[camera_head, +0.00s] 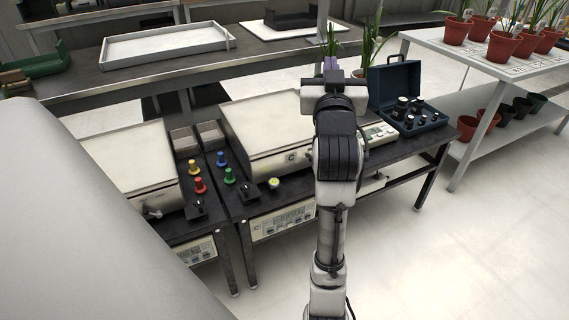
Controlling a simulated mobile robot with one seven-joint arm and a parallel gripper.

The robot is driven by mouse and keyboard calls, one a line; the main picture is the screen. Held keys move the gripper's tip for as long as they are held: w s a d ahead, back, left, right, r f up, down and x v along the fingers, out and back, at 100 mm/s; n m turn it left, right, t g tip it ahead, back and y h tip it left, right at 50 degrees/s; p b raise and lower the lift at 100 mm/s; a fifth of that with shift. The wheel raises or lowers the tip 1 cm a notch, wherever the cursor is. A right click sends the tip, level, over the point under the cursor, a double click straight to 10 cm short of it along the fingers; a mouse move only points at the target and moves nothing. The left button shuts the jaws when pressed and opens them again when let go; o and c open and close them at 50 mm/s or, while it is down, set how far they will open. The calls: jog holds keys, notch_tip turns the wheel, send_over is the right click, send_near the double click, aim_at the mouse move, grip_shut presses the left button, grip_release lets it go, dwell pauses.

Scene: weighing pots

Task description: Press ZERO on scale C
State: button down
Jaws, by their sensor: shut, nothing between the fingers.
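Scale C (283,140) is a cream box with a flat top plate and a "C" mark on its front, standing on a dark bench left of my arm. A panel with a display and a row of small buttons (284,220) sits low on the bench front below it. The button labels are too small to read, so I cannot tell which is ZERO. My gripper (333,80) is at the far end of my raised arm, in front of the bench's back part. It is shut and empty; its fingertips are hard to make out. It is apart from the panel.
Coloured knobs (229,175) stand left of scale C. Another scale (130,160) with its own panel (195,251) is further left. Potted plants (502,47) fill a right shelf. The floor in front is clear.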

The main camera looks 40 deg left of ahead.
aim_at(280, 228)
jog(key=w+d+f+m+h+p, duration=0.5)
jog(key=w+d+f+h+p, duration=0.25)
jog(key=w+d+f, duration=0.45)
notch_tip(280, 228, down, 8)
jog(key=w+a+g+p, duration=0.1)
jog(key=w+g+p, duration=0.1)
jog(key=s+a+f+n+g+p, duration=0.1)
jog(key=s+a+f, duration=0.2)
jog(key=f, duration=0.7)
jog(key=s+a+f+g+p, duration=0.1)
jog(key=s+a+f+g, duration=0.2)
jog(key=f, duration=0.7)
jog(key=s+a+f+n+g, duration=0.1)
jog(key=s+a+f, duration=0.1)
jog(key=s+f, duration=0.5)
jog(key=s+a+f+n, duration=0.2)
jog(key=s+f, duration=0.5)
jog(key=f, duration=0.5)
jog(key=shift+s+a+g+y, duration=0.35)
jog(key=shift+a+g+y, duration=0.1)
jog(key=shift+a, duration=0.35)
jog(key=shift+w+a, duration=0.1)
jog(key=w+a+b, duration=0.3)
jog(key=a+b, duration=0.1)
jog(key=a, duration=0.4)
jog(key=shift+w+b, duration=0.15)
jog(key=shift+b, duration=0.15)
